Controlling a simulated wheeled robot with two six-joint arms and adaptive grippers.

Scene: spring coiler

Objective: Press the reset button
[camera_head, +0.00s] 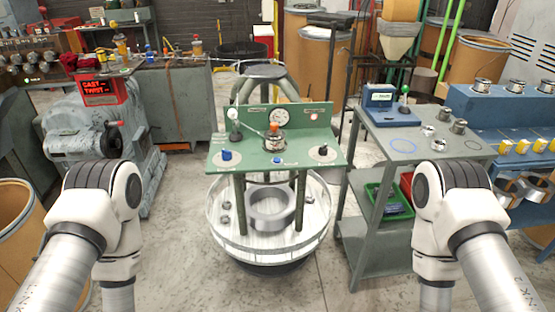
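A green control panel (252,163) stands in the middle on dark legs. A blue knob or button (226,154) is on its left part and a small dark blue one (277,161) is near its front edge. A dark knob on a pale disc (323,152) is on the right. The labels are too small to read, so I cannot tell which one is the reset button. Both my arms come in at the bottom corners, well short of the panel; neither gripper shows.
A lever with a white ball (233,113) and an orange-topped fitting (274,131) rise from the panel. Below is a round tray (230,238) holding a metal ring. A grey machine (95,140) stands left, a grey-green cart (375,152) right. The floor in front is clear.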

